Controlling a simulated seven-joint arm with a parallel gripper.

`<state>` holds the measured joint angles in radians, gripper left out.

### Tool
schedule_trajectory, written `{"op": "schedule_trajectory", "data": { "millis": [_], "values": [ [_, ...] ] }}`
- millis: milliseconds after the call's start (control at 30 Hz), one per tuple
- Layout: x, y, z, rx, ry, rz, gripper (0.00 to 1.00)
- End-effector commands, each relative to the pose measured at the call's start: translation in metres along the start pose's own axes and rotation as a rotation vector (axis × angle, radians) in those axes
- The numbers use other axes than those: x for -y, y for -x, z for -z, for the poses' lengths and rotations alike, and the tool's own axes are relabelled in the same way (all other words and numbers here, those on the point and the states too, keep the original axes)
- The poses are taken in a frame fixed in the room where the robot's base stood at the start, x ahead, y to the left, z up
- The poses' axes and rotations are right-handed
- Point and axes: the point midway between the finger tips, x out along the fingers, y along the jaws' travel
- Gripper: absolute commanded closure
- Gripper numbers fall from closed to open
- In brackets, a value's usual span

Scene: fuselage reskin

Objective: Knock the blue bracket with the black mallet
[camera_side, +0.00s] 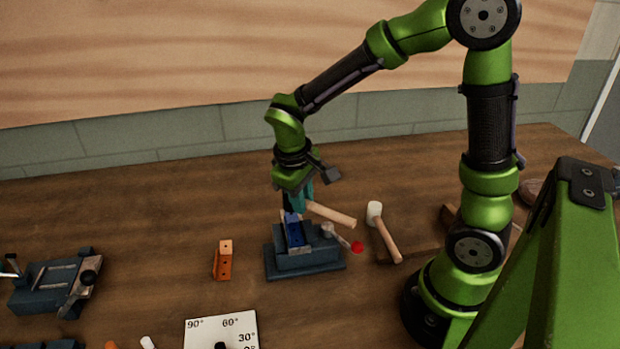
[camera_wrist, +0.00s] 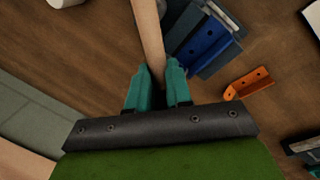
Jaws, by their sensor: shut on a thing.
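My gripper (camera_side: 300,205) has teal fingers and is shut on the wooden handle of a mallet (camera_side: 332,214). In the wrist view the fingers (camera_wrist: 158,88) close around this handle (camera_wrist: 148,35), which runs out of the top of the picture. In the side view the handle slants down to the right. The mallet's head is hidden, so I cannot tell its colour. The blue bracket (camera_side: 293,231) sits in a dark blue-grey vise (camera_side: 310,264), just below my gripper. In the wrist view the bracket (camera_wrist: 208,45) is right of the handle. I cannot tell whether the mallet touches it.
An orange bracket (camera_side: 223,261) stands left of the vise. A white-headed mallet (camera_side: 387,236) and a red-tipped tool (camera_side: 356,247) lie to the right. Another vise (camera_side: 52,285) is at far left. An angle-marked white plate (camera_side: 205,331) lies in front. The table behind is clear.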

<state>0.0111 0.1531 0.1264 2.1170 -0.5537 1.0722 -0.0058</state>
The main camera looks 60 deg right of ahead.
Motion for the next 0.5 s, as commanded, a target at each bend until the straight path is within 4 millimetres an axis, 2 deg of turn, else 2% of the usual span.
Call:
{"op": "schedule_trajectory", "data": {
  "millis": [267, 500],
  "values": [
    [-0.001, 0.004, 0.001, -0.002, 0.0, 0.0, 1.0],
    [-0.005, 0.027, 0.001, -0.005, -0.001, -0.001, 1.0]
  ]
}}
